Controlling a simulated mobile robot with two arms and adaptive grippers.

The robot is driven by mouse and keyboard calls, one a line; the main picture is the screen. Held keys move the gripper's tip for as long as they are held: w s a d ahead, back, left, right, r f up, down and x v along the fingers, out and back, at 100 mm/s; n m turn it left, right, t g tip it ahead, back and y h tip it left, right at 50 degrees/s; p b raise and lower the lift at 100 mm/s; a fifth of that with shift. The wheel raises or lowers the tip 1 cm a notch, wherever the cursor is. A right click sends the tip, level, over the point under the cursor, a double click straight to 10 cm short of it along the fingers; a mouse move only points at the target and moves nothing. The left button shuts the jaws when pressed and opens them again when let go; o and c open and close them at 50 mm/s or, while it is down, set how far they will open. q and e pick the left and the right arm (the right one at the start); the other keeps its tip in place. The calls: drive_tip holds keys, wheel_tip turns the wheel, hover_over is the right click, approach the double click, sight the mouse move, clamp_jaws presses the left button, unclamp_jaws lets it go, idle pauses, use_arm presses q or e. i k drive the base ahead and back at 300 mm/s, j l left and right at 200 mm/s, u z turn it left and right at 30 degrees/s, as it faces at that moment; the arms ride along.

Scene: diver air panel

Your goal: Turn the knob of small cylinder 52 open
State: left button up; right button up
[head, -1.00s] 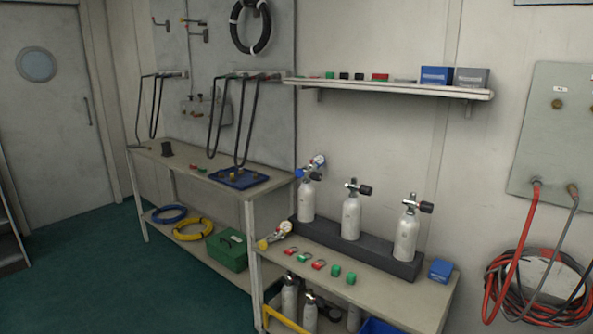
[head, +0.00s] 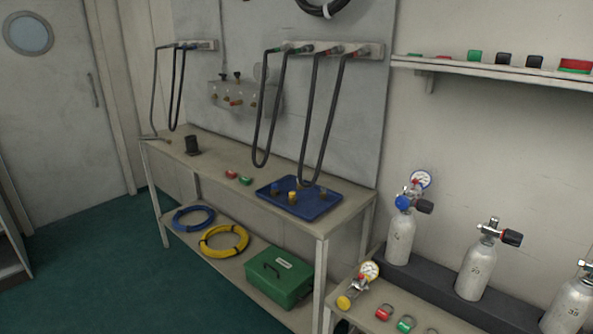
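Three small white cylinders stand upright in a dark rack (head: 435,283) at the lower right of the head view. The left cylinder (head: 400,241) carries a gauge (head: 421,179) with a blue part and a black knob (head: 425,207). The middle cylinder (head: 475,273) has a black knob (head: 512,238) pointing right. The right cylinder (head: 567,306) is cut off by the picture's edge. Their number labels are too small to read, so I cannot tell which is 52. Neither of my grippers is in view.
A bench (head: 220,156) holds a blue tray (head: 320,206); dark hoses (head: 309,120) hang above it. A green box (head: 278,275) and coiled hoses lie on its lower shelf. Another gauge (head: 369,272) and coloured tags lie before the rack. Green floor at left is clear.

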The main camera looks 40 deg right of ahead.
sight(424, 206)
drive_tip(key=i+z, duration=0.15)
drive_tip(key=i, duration=0.45)
drive_tip(key=i+z, duration=0.15)
drive_tip(key=i, duration=0.45)
drive_tip(key=i+j+z, duration=0.1)
drive_tip(key=i, duration=0.5)
drive_tip(key=i+z, duration=0.2)
drive_tip(key=z, duration=0.25)
drive_tip(key=i+z, duration=0.15)
drive_tip(key=z, duration=0.3)
drive_tip(key=i+j+z, duration=0.15)
drive_tip(key=z, duration=0.3)
drive_tip(key=i+j+z, duration=0.15)
drive_tip(key=z, duration=0.3)
